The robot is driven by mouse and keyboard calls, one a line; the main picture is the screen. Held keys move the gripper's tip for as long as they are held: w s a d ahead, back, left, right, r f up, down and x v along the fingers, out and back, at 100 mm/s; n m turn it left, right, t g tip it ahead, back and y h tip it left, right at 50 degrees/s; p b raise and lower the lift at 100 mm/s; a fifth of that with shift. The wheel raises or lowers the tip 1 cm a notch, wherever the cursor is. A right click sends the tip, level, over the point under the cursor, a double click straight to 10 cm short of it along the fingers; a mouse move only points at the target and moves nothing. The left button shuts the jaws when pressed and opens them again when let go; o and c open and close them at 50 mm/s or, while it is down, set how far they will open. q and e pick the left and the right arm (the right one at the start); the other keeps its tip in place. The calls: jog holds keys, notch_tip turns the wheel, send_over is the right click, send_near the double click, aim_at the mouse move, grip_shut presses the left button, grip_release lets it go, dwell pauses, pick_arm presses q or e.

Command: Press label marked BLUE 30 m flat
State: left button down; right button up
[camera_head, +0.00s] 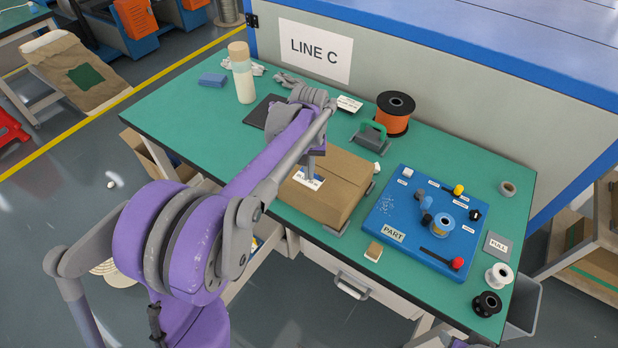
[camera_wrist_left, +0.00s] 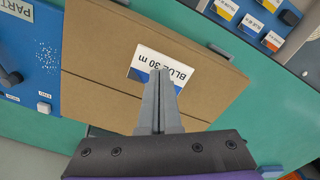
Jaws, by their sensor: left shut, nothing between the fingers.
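The white label marked BLUE 30 m (camera_wrist_left: 172,62), with a coloured edge partly covered by my fingers, lies on top of the brown cardboard box (camera_wrist_left: 105,60). In the head view the label (camera_head: 302,181) sits near the left edge of the box (camera_head: 345,186). My left gripper (camera_head: 310,176) points down at the label with its fingers shut and empty. In the left wrist view the fingertips (camera_wrist_left: 163,74) overlap the label's lower middle. I cannot tell whether they touch it, or whether every edge lies flat. My right gripper is not in view.
A blue board (camera_head: 400,238) marked PART, with spools and knobs, lies right of the box. More labels (camera_wrist_left: 250,25) show in the wrist view.

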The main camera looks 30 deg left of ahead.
pick_arm(q)
jog(key=shift+r, duration=0.1)
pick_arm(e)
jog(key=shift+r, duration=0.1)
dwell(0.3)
pick_arm(q)
notch_tip(320, 180, up, 8)
jog(key=p, duration=0.4)
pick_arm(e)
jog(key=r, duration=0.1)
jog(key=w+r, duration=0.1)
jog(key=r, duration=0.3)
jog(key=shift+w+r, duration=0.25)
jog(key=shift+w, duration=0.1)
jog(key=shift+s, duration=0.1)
pick_arm(q)
notch_tip(320, 180, down, 6)
jog(key=n+b, duration=0.2)
jog(key=n, duration=0.4)
jog(key=shift+r+b, duration=0.2)
jog(key=shift+b, duration=0.1)
jog(key=shift+f, duration=0.5)
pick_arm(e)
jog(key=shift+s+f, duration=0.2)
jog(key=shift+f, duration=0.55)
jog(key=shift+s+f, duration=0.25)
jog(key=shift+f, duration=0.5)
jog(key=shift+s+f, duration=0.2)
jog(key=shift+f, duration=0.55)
